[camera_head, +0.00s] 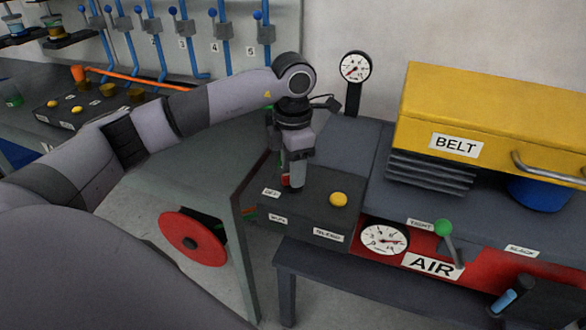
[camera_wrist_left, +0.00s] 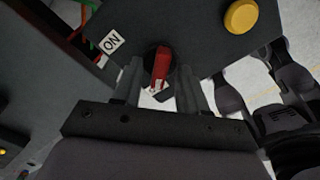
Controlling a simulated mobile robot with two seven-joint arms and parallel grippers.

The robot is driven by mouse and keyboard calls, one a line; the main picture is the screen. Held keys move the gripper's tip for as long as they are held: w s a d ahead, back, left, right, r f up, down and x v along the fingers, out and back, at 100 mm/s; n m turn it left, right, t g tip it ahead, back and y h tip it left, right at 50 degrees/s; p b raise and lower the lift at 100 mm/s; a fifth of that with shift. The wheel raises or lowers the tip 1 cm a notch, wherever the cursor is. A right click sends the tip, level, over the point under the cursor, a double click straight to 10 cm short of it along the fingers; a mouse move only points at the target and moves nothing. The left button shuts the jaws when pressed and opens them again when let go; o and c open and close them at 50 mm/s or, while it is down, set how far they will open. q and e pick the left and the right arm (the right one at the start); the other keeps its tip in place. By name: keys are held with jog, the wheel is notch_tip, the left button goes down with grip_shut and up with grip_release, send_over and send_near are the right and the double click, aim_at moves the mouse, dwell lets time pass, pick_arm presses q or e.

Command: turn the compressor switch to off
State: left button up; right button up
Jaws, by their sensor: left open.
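The compressor switch is a red knob (camera_wrist_left: 161,62) with a white mark at its lower end, on a dark control box (camera_head: 310,213). In the head view only a bit of red (camera_head: 286,181) shows beside my fingers. My left gripper (camera_head: 294,182) points down over the box's top. In the wrist view, its two open fingers (camera_wrist_left: 159,92) stand either side of the red knob; I cannot tell if they touch it. A white ON label (camera_wrist_left: 112,42) lies up and left of the knob. My right gripper is not in view.
A yellow button (camera_head: 339,199) sits on the box, right of the switch. A gauge on a post (camera_head: 355,67) stands behind. The yellow BELT cover (camera_head: 490,115), a green-knobbed lever (camera_head: 446,238) and a red AIR panel (camera_head: 400,258) are to the right. A red wheel (camera_head: 193,239) is left.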

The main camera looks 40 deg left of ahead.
pick_arm(q)
notch_tip(320, 180, up, 6)
jog(key=shift+r, duration=0.25)
dwell(0.5)
